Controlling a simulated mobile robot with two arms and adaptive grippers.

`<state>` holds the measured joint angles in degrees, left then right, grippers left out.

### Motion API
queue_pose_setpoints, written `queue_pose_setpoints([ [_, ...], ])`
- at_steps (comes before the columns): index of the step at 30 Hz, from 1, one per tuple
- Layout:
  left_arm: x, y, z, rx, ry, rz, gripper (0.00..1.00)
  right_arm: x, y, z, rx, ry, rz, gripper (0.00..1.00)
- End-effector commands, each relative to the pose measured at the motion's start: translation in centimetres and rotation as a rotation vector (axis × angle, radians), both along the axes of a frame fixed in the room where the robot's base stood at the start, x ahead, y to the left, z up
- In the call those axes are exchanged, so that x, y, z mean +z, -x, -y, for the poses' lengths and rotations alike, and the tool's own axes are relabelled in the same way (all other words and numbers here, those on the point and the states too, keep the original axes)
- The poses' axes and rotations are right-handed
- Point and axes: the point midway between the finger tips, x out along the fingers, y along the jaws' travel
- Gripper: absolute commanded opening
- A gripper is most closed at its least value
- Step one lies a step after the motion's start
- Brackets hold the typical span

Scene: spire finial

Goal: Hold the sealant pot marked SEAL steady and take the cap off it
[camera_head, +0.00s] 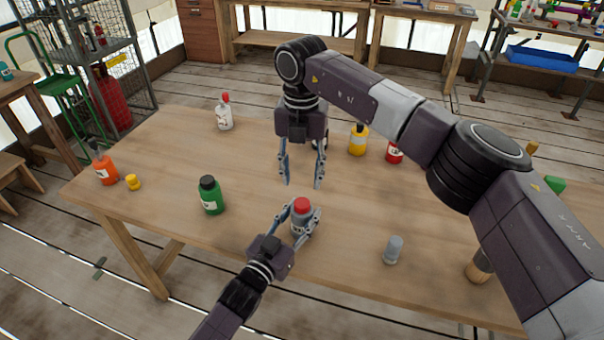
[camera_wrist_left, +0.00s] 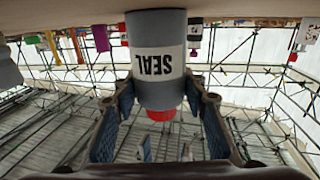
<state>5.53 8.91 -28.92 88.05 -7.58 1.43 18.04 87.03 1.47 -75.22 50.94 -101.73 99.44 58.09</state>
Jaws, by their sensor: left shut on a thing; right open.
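The sealant pot (camera_head: 300,226) is a grey pot with a red cap (camera_head: 302,204) on top, standing upright on the wooden table. In the left wrist view, which is upside down, the pot (camera_wrist_left: 158,62) shows its SEAL label and its red cap (camera_wrist_left: 160,115). My left gripper (camera_wrist_left: 160,95) is shut around the pot's body; it also shows in the head view (camera_head: 301,220). My right gripper (camera_head: 302,185) is open and empty, pointing down. In the head view it appears just behind and above the cap, apart from it.
A green bottle (camera_head: 210,196) stands left of the pot, an orange bottle (camera_head: 106,172) and a small yellow item (camera_head: 133,182) farther left. A white bottle (camera_head: 225,119), yellow bottle (camera_head: 358,142) and red bottle (camera_head: 394,154) stand behind. A grey cylinder (camera_head: 393,251) stands at right.

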Motion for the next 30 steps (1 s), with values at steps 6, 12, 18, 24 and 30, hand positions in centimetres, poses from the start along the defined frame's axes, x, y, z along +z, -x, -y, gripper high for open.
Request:
queue_pose_setpoints([
  [6,0.03,-0.01,0.00,0.000,0.000,0.001,0.00,0.00,0.00,-0.02,-0.365,-0.001,0.000,0.41],
  [12,0.03,-0.01,0.00,0.000,0.000,0.001,0.00,-0.04,0.02,-0.01,-0.704,-0.001,-0.001,0.41],
  [18,0.03,-0.01,0.00,0.000,0.000,0.001,0.00,-0.04,0.00,0.02,-1.024,0.000,-0.001,0.41],
  [24,0.04,-0.01,0.00,0.000,0.000,0.001,0.00,-0.03,0.01,0.04,-1.239,0.000,-0.001,0.41],
  [30,0.03,-0.01,0.00,0.000,0.000,0.001,0.00,-0.42,0.01,0.06,-1.317,0.000,-0.002,0.41],
])
